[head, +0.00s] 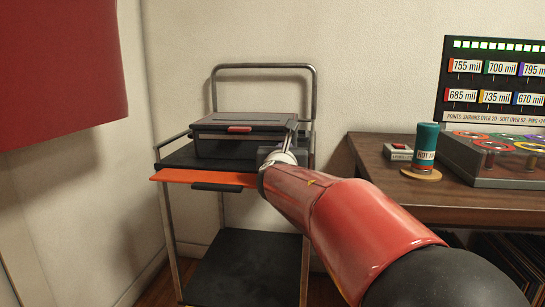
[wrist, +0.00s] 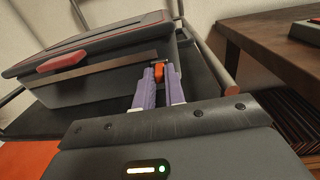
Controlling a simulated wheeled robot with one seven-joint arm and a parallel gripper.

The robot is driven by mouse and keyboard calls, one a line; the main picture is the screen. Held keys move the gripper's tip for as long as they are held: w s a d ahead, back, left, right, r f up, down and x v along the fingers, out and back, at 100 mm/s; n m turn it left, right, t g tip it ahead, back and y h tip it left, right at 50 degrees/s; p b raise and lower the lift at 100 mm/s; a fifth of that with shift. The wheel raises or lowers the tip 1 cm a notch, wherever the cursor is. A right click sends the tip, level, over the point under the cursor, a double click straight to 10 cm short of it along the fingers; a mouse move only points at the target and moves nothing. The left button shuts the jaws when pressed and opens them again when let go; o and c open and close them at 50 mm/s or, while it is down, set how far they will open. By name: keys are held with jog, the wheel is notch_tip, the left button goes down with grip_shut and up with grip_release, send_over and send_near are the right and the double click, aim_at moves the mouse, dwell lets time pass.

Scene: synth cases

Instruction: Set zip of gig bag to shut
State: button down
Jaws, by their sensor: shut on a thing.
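The gig bag (head: 245,145) is a dark grey, box-like case on the top shelf of a cart. It also fills the upper left of the wrist view (wrist: 60,96). A red tab (wrist: 62,61) sits on its front, and a brownish strip (wrist: 105,71) runs along the front below the lid. My gripper (wrist: 159,75) is at the bag's right front corner, its pale fingers shut on a small orange-red piece (wrist: 159,71), which looks like the zip pull. In the head view my wrist and arm hide this corner. I cannot tell how far the zip is closed.
The cart (head: 312,95) has a metal rail frame, an orange front strip (head: 205,177) and a dark lower shelf (head: 245,265). A wooden desk (head: 375,165) at the right holds a teal cylinder (head: 427,138), a small box (head: 398,152) and a game panel (head: 490,160).

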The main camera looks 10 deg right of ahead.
jog(key=shift+d, duration=0.15)
jog(key=c, duration=1.4)
grip_release()
jog(key=shift+c, duration=0.2)
jog(key=shift+s, duration=0.15)
jog(key=v, duration=0.7)
jog(key=shift+s, duration=0.3)
